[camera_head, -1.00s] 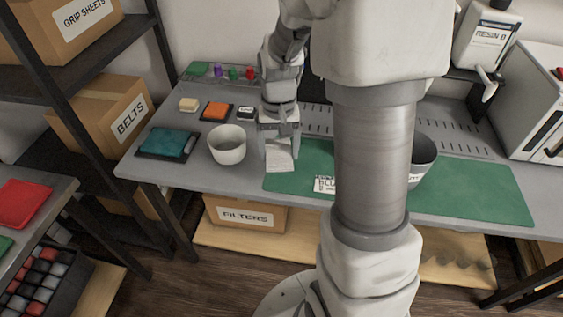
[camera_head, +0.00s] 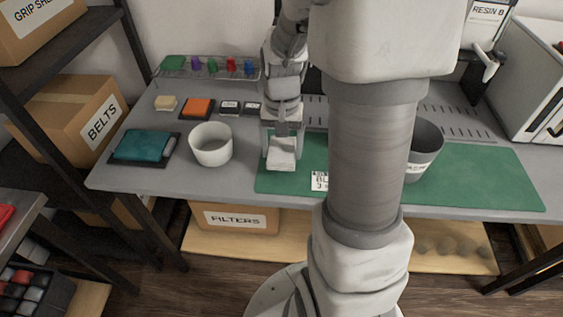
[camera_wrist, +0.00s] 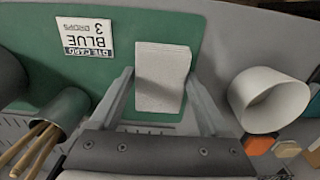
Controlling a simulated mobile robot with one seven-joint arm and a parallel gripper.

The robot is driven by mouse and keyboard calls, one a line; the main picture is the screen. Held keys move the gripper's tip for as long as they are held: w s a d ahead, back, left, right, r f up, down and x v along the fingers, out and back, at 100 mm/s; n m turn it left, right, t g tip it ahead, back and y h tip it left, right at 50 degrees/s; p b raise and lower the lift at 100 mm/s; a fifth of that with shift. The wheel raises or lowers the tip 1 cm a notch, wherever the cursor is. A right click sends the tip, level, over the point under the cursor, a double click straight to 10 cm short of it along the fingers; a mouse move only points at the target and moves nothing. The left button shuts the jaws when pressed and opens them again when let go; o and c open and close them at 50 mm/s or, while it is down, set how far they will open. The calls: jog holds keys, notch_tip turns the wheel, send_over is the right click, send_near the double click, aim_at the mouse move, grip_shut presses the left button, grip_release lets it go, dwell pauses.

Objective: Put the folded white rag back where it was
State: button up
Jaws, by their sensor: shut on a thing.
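The folded white rag (camera_head: 281,160) is between the fingers of my gripper (camera_head: 282,150), over the left end of the green mat (camera_head: 470,180). In the wrist view the rag (camera_wrist: 162,78) is a pale, layered rectangle between the two fingers of my gripper (camera_wrist: 160,85), with green mat (camera_wrist: 110,15) around it. My gripper is shut on the rag. I cannot tell whether the rag touches the mat or hangs just above it.
A white bowl (camera_head: 211,146) stands left of the gripper. A teal cloth on a dark tray (camera_head: 167,160) lies farther left. A printed card (camera_wrist: 85,38) lies on the mat. A grey cup holding wooden sticks (camera_wrist: 62,108) stands nearby. A rack of coloured items (camera_head: 205,74) is behind.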

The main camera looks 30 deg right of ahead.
aim_at(281, 160)
jog(key=shift+f+b, duration=0.6)
jog(key=shift+f, duration=1.35)
jog(key=shift+f, duration=0.15)
jog(key=o, duration=1)
jog(key=shift+o, duration=0.2)
